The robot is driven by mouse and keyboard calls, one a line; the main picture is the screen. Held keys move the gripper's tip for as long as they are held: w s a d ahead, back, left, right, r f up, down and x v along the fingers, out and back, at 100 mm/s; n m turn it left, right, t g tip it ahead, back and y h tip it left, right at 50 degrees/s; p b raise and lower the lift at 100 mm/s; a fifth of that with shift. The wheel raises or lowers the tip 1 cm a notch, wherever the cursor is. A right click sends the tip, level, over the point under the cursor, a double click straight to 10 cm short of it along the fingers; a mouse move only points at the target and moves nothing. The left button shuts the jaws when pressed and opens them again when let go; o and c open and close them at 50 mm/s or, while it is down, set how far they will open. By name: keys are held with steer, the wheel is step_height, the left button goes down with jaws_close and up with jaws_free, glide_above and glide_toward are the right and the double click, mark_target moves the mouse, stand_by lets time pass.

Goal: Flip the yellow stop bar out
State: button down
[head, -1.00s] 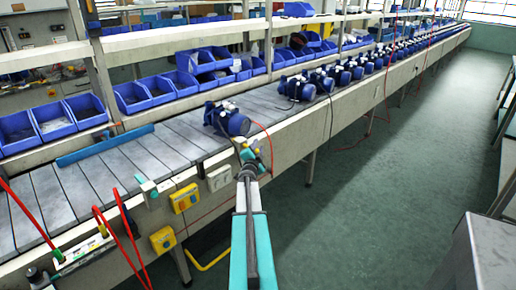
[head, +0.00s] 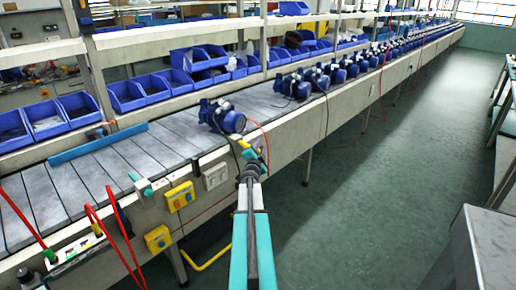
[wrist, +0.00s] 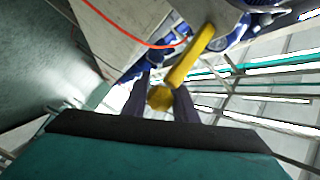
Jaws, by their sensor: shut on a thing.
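The yellow stop bar (wrist: 188,68) shows large in the wrist view, slanting from the upper right down to a rounded yellow end. My gripper (wrist: 160,100) has its two dark fingers on either side of that end and is shut on it. In the head view my gripper (head: 250,154) is at the front edge of the conveyor, just below the nearest blue pump (head: 228,120). Only a small yellow piece of the bar (head: 243,144) shows there; my gripper hides the rest.
The slatted conveyor (head: 75,187) carries a blue bar (head: 98,144) and a row of blue pumps running far right. Yellow switch boxes (head: 180,196) and red hoses (head: 122,235) hang on its front. A grey cabinet (head: 485,250) stands at lower right; the green floor (head: 350,205) between is clear.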

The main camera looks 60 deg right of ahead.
steer(key=shift+s+f, duration=0.2)
steer(key=c, duration=1.6)
jaws_free()
steer(key=shift+o, duration=0.7)
steer(key=shift+r, duration=0.1)
steer(key=shift+a, duration=0.15)
steer(key=b+v, duration=0.1)
steer(key=v, duration=1.2)
steer(key=shift+a, duration=0.25)
